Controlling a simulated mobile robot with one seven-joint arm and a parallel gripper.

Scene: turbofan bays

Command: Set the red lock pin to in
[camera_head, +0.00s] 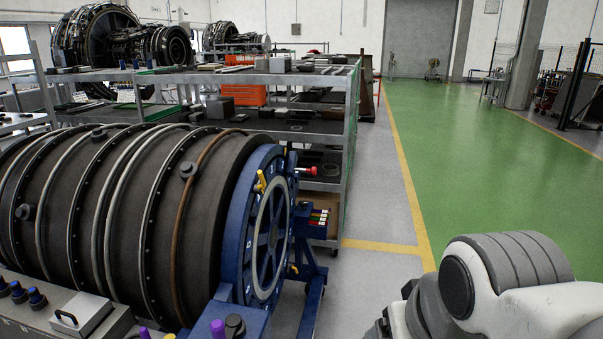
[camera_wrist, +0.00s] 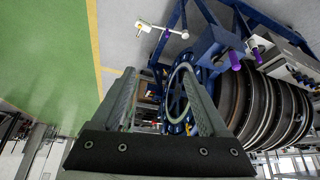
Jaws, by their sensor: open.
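The red lock pin (camera_head: 307,171) shows in the head view as a small red knob with a pale shaft. It sticks out to the right near the top of the blue ring (camera_head: 238,225) on the end of the dark engine barrel (camera_head: 140,215). I cannot tell how far in it sits. My gripper (camera_wrist: 160,80) shows in the wrist view with its two fingers wide apart and nothing between them. The blue ring (camera_wrist: 184,95) lies beyond the fingers, apart from them. I cannot make out the red pin in the wrist view.
A yellow handle (camera_head: 261,182) stands on the ring. A purple knob (camera_head: 218,329) sits on the blue frame below. A metal shelf rack (camera_head: 345,130) stands behind the barrel. My arm fills the lower right.

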